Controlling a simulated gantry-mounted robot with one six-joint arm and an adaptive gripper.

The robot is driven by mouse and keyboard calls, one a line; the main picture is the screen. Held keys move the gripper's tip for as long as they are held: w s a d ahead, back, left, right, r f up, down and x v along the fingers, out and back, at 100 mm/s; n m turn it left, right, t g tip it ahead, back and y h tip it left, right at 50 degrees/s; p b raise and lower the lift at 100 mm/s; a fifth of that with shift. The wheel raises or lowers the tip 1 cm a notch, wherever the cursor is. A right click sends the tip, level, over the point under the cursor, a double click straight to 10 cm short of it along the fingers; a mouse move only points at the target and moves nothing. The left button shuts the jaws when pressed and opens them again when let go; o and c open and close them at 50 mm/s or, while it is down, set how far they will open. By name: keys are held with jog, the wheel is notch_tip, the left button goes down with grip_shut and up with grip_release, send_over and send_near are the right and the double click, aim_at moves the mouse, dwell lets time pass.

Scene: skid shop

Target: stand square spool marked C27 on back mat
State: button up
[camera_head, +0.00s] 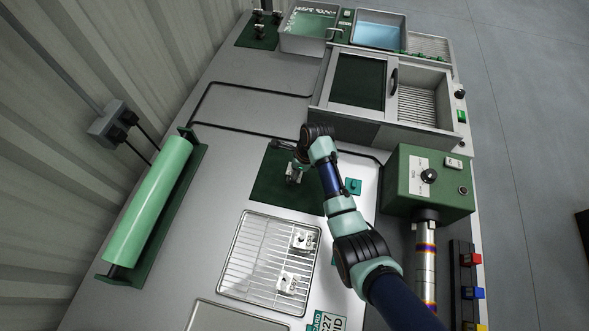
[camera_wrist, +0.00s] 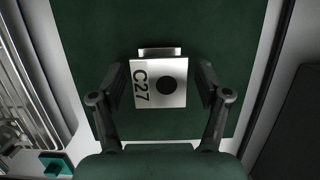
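The square spool marked C27 (camera_wrist: 148,92) shows a white face with a dark round hole in the wrist view. It is over a dark green mat (camera_wrist: 160,25), its marked face toward the wrist camera. My gripper (camera_wrist: 160,88) is open around it, one finger on each side, with a small gap visible at the right finger. In the head view, my gripper (camera_head: 293,176) is low over the same green mat (camera_head: 275,200) in the middle of the bench and largely hides the spool. I cannot tell whether the spool touches the mat.
A wire rack (camera_head: 255,265) holding two white marked spools (camera_head: 300,240) lies in front of the mat. A green roller (camera_head: 150,205) is at left, a green control box (camera_head: 430,180) at right. A small teal block (camera_head: 353,187) is beside my arm. Basins stand at the far end.

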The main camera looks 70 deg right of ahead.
jog(key=p+v, duration=0.4)
jog(key=v, duration=0.8)
jog(key=shift+r, duration=0.15)
